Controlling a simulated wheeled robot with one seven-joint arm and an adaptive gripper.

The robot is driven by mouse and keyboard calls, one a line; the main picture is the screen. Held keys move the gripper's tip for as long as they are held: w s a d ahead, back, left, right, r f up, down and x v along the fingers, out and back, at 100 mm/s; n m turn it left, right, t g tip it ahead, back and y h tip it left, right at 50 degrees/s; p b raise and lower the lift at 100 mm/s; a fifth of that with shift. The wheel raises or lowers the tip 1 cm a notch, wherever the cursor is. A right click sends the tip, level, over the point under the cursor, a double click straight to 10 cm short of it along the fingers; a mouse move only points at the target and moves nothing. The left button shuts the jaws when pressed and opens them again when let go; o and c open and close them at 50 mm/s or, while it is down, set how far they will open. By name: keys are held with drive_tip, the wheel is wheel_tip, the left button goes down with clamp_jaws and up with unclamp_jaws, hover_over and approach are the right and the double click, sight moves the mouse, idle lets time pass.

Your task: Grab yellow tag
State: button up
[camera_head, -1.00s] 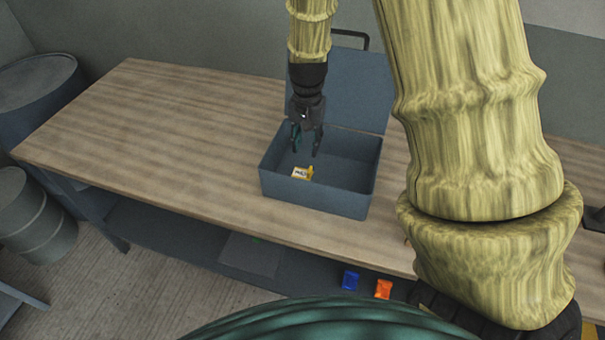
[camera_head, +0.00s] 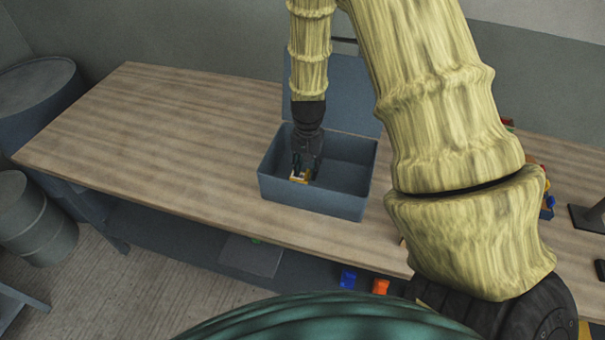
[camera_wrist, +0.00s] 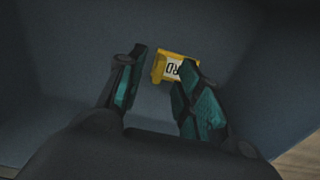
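The yellow tag (camera_head: 300,177), with a white face and dark letters, lies in the left part of the open grey-blue box (camera_head: 318,200). My gripper (camera_head: 302,172) is down inside the box, right at the tag. In the wrist view the tag (camera_wrist: 174,67) shows at the tips of my gripper (camera_wrist: 160,72), between the two green-padded fingers. The fingers are spread, with a gap at the left finger; the right fingertip overlaps the tag's lower right edge. I cannot tell whether it touches.
The box stands on a long wooden table (camera_head: 150,130), its lid raised at the back and its walls around my gripper. The table to the left is clear. Blue (camera_head: 347,277) and orange (camera_head: 380,286) items lie below the front edge. A barrel (camera_head: 38,225) stands at left.

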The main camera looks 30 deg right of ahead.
sight(303, 178)
drive_tip(key=shift+f, duration=1.25)
drive_tip(key=shift+s, duration=0.1)
clamp_jaws()
